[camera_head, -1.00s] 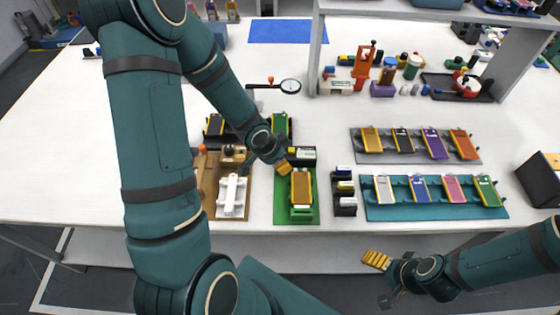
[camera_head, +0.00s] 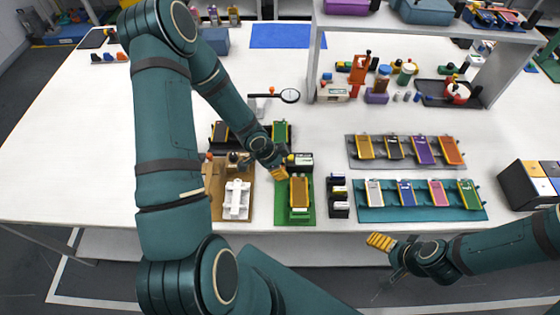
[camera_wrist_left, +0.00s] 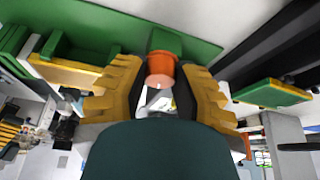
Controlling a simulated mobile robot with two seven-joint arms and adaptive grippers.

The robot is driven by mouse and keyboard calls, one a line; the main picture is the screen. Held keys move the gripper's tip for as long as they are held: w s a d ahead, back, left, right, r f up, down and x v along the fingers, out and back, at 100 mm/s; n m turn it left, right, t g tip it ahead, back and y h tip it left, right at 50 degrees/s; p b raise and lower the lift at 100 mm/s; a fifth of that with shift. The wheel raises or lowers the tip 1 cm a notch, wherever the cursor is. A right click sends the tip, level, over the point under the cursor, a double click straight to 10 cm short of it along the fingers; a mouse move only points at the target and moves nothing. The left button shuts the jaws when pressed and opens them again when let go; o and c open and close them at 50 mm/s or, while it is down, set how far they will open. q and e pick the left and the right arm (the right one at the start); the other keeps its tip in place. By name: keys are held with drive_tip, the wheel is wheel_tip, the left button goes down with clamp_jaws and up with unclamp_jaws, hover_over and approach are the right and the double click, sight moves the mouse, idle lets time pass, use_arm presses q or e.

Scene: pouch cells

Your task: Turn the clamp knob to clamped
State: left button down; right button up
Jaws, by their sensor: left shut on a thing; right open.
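The clamp knob, an orange-red cylinder (camera_wrist_left: 161,69), stands between the yellow fingers of my left gripper (camera_wrist_left: 155,88) in the left wrist view, beside a green block. In the head view my left gripper (camera_head: 280,172) is at the upper left of the green station (camera_head: 307,216), and it hides the knob there. The left gripper is shut on the knob. A yellow-orange pouch cell (camera_head: 300,192) lies on the green station. My right gripper (camera_head: 380,242) is open and empty at the table's front edge. The knob's turned position cannot be told.
A brown station with a white fixture (camera_head: 237,198) stands left of the green one. A black holder (camera_head: 339,208) stands close on its right. A teal rack (camera_head: 420,210) and a grey rack (camera_head: 405,160) hold several cells.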

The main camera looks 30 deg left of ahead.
use_arm(q)
drive_tip(key=shift+s, duration=0.1)
idle(0.3)
drive_tip(key=c, duration=0.9)
unclamp_jaws()
drive_tip(key=shift+c, duration=0.2)
drive_tip(key=shift+r, duration=0.1)
drive_tip(key=v, duration=1.1)
drive_tip(key=shift+a+r, duration=0.2)
drive_tip(key=shift+r, duration=0.1)
